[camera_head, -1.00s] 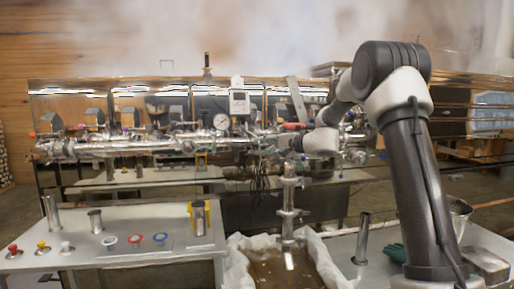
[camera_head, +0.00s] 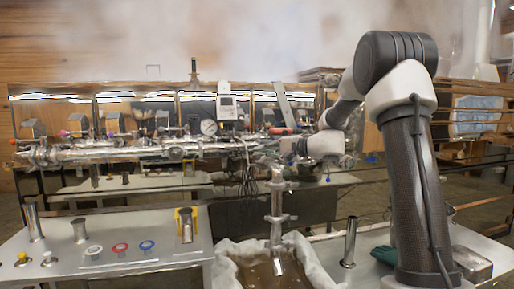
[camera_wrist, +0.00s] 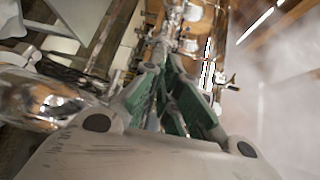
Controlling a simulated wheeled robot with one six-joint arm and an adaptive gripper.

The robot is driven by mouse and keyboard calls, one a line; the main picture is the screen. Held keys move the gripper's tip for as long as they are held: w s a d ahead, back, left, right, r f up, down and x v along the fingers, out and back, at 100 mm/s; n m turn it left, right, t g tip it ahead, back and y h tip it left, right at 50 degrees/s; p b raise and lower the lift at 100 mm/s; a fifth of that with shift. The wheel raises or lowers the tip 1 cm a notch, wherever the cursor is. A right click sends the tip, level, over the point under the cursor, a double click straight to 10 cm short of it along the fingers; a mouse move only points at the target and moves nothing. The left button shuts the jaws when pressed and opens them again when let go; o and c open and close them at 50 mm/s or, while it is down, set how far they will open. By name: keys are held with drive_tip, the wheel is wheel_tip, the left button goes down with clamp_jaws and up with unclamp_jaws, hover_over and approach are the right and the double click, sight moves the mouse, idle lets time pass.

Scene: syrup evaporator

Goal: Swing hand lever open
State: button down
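My gripper (camera_head: 284,147) is at the right end of the shiny pipe run in the head view, small and blurred against the fittings. In the wrist view its two green-padded fingers (camera_wrist: 181,78) stand apart with nothing clearly held between them. Beyond the fingertips is a shiny vertical pipe with fittings (camera_wrist: 172,22). A small lever-like part with a yellowish end (camera_wrist: 232,82) shows just right of the fingers. In the head view a red handle (camera_head: 281,130) lies close by my gripper. I cannot tell which part is the hand lever.
A lined tub of brown liquid (camera_head: 310,262) stands below the pipe outlet. A grey table (camera_head: 150,245) at left holds metal cups and coloured rings. Steam fills the top.

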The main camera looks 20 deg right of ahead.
drive_tip(key=s+a+r+n+g, duration=0.2)
drive_tip(key=a+n+g, duration=0.45)
drive_tip(key=a, duration=0.75)
drive_tip(key=w+d+r+n+t+h, duration=0.4)
drive_tip(key=w+d+r+n+h, duration=0.3)
drive_tip(key=w+d+r+h, duration=0.15)
drive_tip(key=w+f, duration=0.3)
drive_tip(key=f, duration=0.5)
drive_tip(key=shift+a+f, duration=0.25)
drive_tip(key=shift+f, duration=0.05)
drive_tip(key=shift+d+n, duration=0.1)
drive_tip(key=shift+n, duration=0.15)
drive_tip(key=shift+s+n+y, duration=0.3)
drive_tip(key=shift+y, duration=0.05)
